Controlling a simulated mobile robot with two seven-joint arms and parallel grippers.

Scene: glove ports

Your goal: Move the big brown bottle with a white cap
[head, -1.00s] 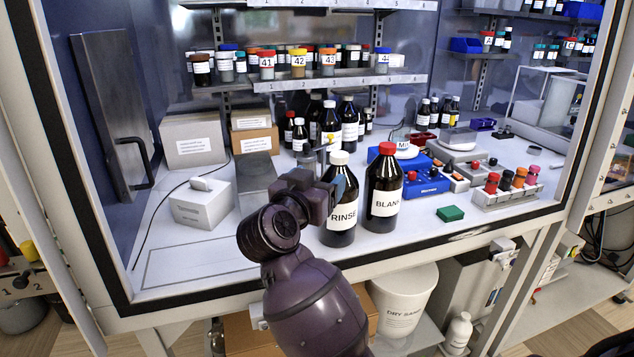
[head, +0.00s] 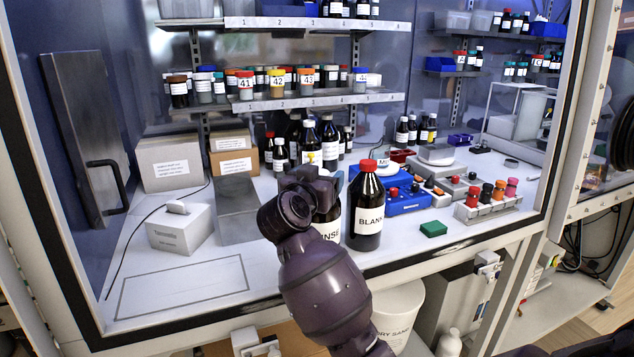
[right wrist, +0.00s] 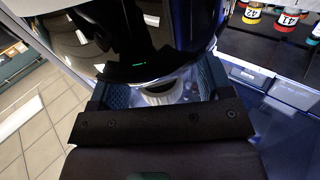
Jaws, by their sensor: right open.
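The big brown bottle with a white cap, labelled RINSE (head: 328,229), stands upright on the cabinet floor. My right gripper (head: 332,180) hides its cap and upper part in the head view. In the right wrist view, the white cap (right wrist: 163,91) lies between the two fingers (right wrist: 160,92) of my open right gripper, with the dark glossy bottle body beyond. I cannot tell whether a finger touches it. A similar brown bottle with a red cap, labelled BLANK (head: 367,207), stands close to its right. My left gripper is not in view.
A thin outlined rectangle (head: 122,303) marks bare floor at front left. A white box (head: 180,228) and grey block (head: 237,207) stand behind it. Several smaller brown bottles (head: 330,140) stand behind. A blue device (head: 405,200), green block (head: 433,229) and vial rack (head: 487,211) lie right.

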